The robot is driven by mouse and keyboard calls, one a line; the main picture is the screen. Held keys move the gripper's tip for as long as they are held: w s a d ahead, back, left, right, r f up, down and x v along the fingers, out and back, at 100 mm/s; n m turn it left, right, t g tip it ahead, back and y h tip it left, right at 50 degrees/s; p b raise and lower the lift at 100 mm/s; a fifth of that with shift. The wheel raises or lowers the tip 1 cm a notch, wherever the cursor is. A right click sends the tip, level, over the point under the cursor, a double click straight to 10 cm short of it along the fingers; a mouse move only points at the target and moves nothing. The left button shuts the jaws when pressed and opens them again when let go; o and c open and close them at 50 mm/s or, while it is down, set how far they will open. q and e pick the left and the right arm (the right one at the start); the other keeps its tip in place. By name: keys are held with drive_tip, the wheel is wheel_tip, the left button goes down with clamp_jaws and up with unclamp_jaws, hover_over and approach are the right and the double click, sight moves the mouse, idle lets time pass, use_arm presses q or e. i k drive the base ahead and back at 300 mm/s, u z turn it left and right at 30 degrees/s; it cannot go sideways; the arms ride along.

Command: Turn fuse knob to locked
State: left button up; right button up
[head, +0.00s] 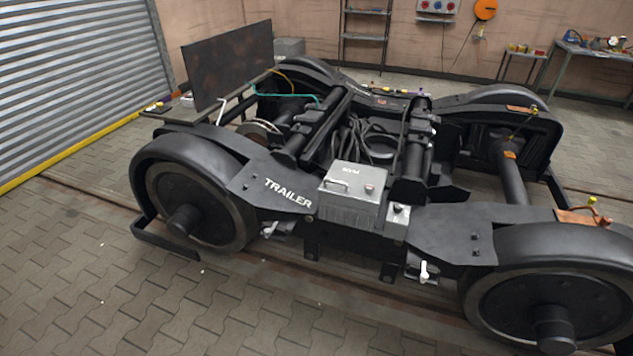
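A grey metal box (352,195) with a handle on its lid sits on the near side of the black bogie frame (450,228), right of the word TRAILER. A smaller grey box (397,217) with a dark part on top stands just to the right. The short lettering on the large box's lid is too small to read surely. Neither of my grippers is in view.
Large black wheels stand at the near left (195,205) and near right (548,308). A white-handled part (425,271) hangs below the frame. A dark upright panel (230,62) rises at the back left. The paved floor (110,285) in front is clear.

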sight(369, 189)
drive_tip(key=u, duration=1.2)
drive_tip(key=i, duration=2.1)
drive_tip(key=z, duration=3.8)
